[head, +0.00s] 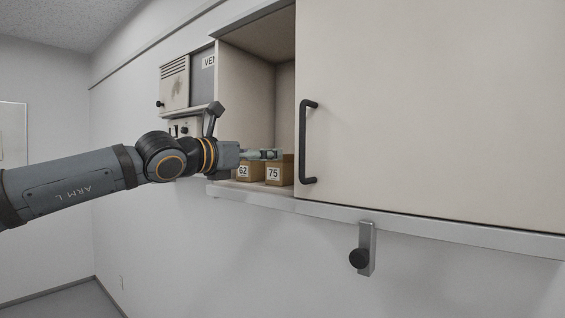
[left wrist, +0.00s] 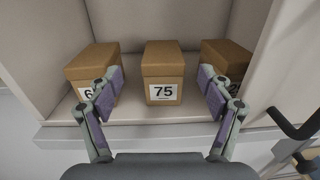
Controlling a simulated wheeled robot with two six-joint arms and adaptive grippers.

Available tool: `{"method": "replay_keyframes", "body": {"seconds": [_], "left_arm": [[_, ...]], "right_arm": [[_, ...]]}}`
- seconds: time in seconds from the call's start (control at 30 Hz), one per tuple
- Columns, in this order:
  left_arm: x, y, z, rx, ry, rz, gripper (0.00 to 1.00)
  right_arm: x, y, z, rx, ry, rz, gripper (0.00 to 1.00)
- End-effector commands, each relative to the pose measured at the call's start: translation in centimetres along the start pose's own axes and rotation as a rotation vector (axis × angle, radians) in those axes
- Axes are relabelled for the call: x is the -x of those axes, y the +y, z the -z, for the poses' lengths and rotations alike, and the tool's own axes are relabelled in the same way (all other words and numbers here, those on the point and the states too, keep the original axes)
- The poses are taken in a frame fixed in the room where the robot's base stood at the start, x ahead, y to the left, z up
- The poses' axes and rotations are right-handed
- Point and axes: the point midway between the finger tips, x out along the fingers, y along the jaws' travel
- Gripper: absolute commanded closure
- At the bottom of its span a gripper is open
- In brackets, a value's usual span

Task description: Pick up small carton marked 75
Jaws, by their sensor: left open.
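The small brown carton marked 75 (head: 273,174) stands upright on the floor of the open wall cabinet, near the door's edge. In the left wrist view the carton marked 75 (left wrist: 163,75) is in the middle, with its label facing me. My left gripper (head: 277,154) reaches toward the cabinet opening, just above the carton in the head view. In the left wrist view the left gripper (left wrist: 160,84) is open, with one finger on each side of the carton and nothing held. I cannot tell how far the fingertips reach along it. My right gripper is in neither view.
A carton marked 62 (head: 243,170) stands left of it. Another carton (left wrist: 228,62) stands on the right, its label partly hidden by a finger. The cabinet door (head: 430,110) with a black handle (head: 304,140) covers the right side.

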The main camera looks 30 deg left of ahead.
Motion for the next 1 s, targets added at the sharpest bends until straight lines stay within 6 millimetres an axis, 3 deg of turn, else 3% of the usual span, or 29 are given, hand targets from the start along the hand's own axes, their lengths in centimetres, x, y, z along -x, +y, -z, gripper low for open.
{"method": "replay_keyframes", "body": {"seconds": [0.1,0.17,0.4,0.47,0.6,0.77,0.93,1.0], "left_arm": [[-1.7,0.1,-0.1,0.000,0.004,-0.003,0.21],[-2.1,0.1,-0.1,0.000,0.004,-0.001,0.21],[-3.2,0.1,-0.1,-0.001,0.003,-0.002,0.21],[-4.2,0.0,-0.1,-0.004,0.006,-0.002,0.21],[-6.4,0.0,0.1,-0.002,0.004,-0.003,0.21],[-7.5,-0.1,0.1,0.001,0.001,0.000,0.21],[-7.5,-0.1,0.1,0.003,-0.001,0.001,0.21],[-7.5,-0.1,0.1,0.003,-0.001,0.001,0.28]], "right_arm": [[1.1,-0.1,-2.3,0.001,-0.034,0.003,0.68],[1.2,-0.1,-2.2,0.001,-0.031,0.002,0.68],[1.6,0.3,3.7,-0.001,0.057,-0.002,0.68],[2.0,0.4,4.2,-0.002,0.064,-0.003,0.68],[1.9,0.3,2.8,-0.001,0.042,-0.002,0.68],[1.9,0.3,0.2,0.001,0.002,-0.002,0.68],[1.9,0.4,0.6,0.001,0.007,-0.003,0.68],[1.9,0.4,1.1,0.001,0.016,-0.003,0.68]]}}
